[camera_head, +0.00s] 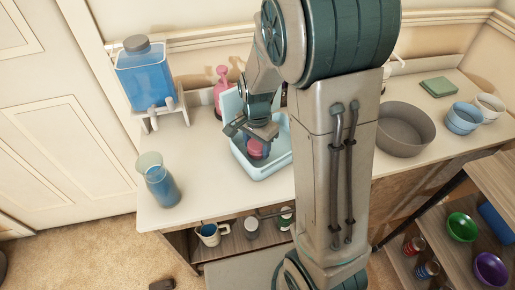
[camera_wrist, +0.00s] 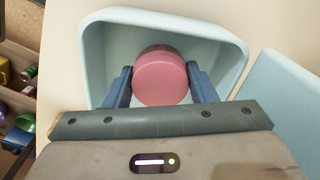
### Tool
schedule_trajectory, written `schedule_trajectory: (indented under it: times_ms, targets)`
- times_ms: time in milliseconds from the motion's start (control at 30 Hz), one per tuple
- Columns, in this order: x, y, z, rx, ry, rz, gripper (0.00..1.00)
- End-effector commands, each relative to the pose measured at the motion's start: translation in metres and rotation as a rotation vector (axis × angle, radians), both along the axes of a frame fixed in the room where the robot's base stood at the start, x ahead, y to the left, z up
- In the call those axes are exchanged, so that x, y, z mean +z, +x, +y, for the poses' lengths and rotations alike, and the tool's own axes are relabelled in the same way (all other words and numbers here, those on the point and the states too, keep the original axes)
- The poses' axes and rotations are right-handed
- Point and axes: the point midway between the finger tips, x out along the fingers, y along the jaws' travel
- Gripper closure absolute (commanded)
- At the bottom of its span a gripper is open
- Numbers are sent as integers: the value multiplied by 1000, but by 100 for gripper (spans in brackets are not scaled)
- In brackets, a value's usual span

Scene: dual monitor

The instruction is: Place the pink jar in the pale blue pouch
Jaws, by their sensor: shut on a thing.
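The pink jar (camera_head: 256,149) is between the fingers of my gripper (camera_head: 258,142). In the wrist view the round pink end of the jar (camera_wrist: 160,78) shows, with a dark blue finger of my gripper (camera_wrist: 162,86) pressed on each side. The pale blue pouch (camera_head: 276,167) is an open, box-like container on the counter. In the wrist view the jar is framed by the opening of the pouch (camera_wrist: 222,40), within its walls. I cannot tell whether the jar touches the pouch floor. My arm hides part of the counter to the right of the pouch.
A pale blue panel (camera_head: 231,103) stands up at the back of the pouch. A blue drink dispenser (camera_head: 150,80) and a blue-filled pitcher (camera_head: 160,184) are to the left. A pink bottle (camera_head: 221,88) is behind. A grey bowl (camera_head: 405,132) is right of my arm.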

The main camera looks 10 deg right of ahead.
Motion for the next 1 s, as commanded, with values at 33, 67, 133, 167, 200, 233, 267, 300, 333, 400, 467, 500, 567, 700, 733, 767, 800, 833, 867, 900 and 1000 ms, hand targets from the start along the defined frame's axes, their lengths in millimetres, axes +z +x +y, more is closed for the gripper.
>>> schedule_trajectory:
  times_ms: [33,67,133,167,200,233,267,300,333,400,467,500,567,700,733,767,800,833,867,900,1000]
  targets:
    - [-9,0,0,0,0,2,72]
    - [-13,0,0,0,0,2,72]
    - [-17,0,0,1,-1,1,72]
    - [-18,0,0,1,0,0,72]
    - [-18,0,0,1,0,0,72]
    - [-18,0,0,1,1,-1,72]
    - [-17,0,0,1,1,-1,72]
    - [-17,0,0,1,1,-1,72]
    - [-17,0,0,2,1,-1,72]
    - [-18,0,0,2,1,-1,72]
    - [-20,0,0,2,0,0,72]
    - [-21,0,0,2,0,0,72]
    - [-21,0,0,2,0,0,43]
    - [-21,0,0,2,0,0,27]
    - [-21,0,0,2,0,0,27]
    - [-21,0,0,2,0,0,27]
    - [-21,0,0,2,0,0,27]
    - [-21,0,0,1,0,0,27]
    - [-21,0,0,1,0,0,27]
    - [-20,0,0,1,0,0,27]
    - [-14,0,0,1,0,-1,27]
